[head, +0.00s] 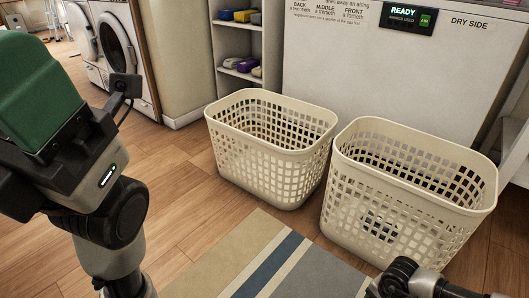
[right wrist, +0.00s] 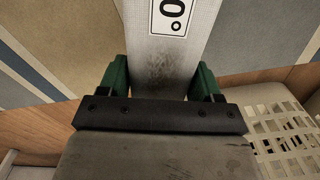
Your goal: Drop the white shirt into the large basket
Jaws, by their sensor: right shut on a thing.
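Two cream perforated baskets stand side by side on the floor: a left basket (head: 262,150) and a right basket (head: 405,195), which looks somewhat bigger and nearer. My right gripper (right wrist: 163,85) has its green fingers on both sides of a pale, fine-textured strip (right wrist: 165,60) marked "0°". It is shut on that strip; whether this is the white shirt I cannot tell. A cream lattice edge of one basket (right wrist: 285,130) shows beside it in the right wrist view. My left gripper (head: 40,85) is raised close to the camera; only one green finger side shows. No other shirt-like thing shows.
A striped rug (head: 275,262) lies on the wooden floor in front of the baskets. A white machine (head: 400,75) stands behind them. A small shelf (head: 240,50) holds several coloured items. A front-loading washer (head: 117,45) stands at the back left.

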